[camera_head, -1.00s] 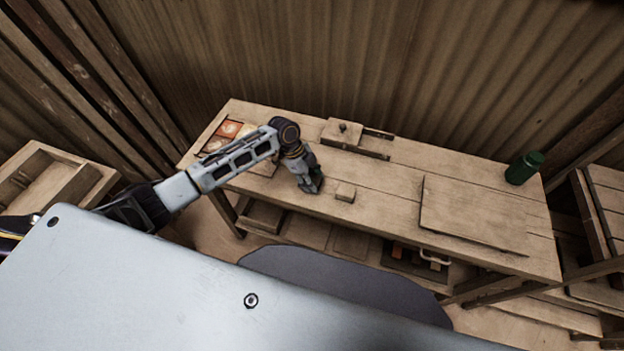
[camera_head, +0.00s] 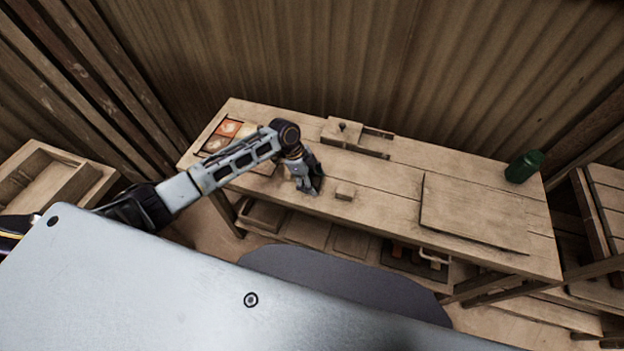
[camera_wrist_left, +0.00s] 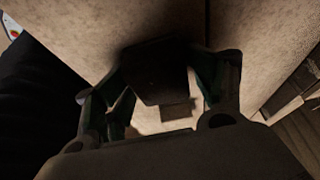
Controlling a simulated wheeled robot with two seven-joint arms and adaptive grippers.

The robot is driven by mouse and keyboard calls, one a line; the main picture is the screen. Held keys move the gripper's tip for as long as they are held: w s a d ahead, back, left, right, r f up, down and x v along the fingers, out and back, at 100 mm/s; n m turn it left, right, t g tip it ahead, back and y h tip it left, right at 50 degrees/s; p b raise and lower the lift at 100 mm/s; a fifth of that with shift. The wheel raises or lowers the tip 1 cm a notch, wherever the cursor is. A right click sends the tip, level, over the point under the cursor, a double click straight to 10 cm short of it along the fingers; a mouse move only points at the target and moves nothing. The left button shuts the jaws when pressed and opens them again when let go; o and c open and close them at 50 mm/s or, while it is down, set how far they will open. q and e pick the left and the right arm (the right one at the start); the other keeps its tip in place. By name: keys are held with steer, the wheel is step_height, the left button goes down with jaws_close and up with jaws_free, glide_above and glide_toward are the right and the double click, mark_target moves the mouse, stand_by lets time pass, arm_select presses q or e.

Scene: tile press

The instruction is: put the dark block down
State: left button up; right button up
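The dark block (camera_wrist_left: 155,78) lies between the fingers of my left gripper in the left wrist view, low at the tabletop. My left gripper (camera_head: 307,188) is down at the front part of the workbench (camera_head: 380,205), left of a small wooden block (camera_head: 345,191). Its fingers also show in the left wrist view (camera_wrist_left: 165,95), spread to either side of the dark block. The view is dark there, so contact at the fingers is hard to see. In the head view the gripper mostly hides the block. My right gripper is not in view.
A tray with orange and pale tiles (camera_head: 221,134) is at the bench's left end. A wooden fixture (camera_head: 343,130) stands at the back. A flat board (camera_head: 475,212) lies right, with a green canister (camera_head: 524,167) behind it. The bench between fixture and board is clear.

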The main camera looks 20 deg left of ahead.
arm_select(q)
steer(key=shift+a, duration=0.15)
steer(key=shift+w+a+r, duration=0.1)
steer(key=shift+a+r, duration=0.05)
steer(key=shift+r, duration=0.45)
steer(key=v, duration=1.1)
steer(key=shift+r+b, duration=0.3)
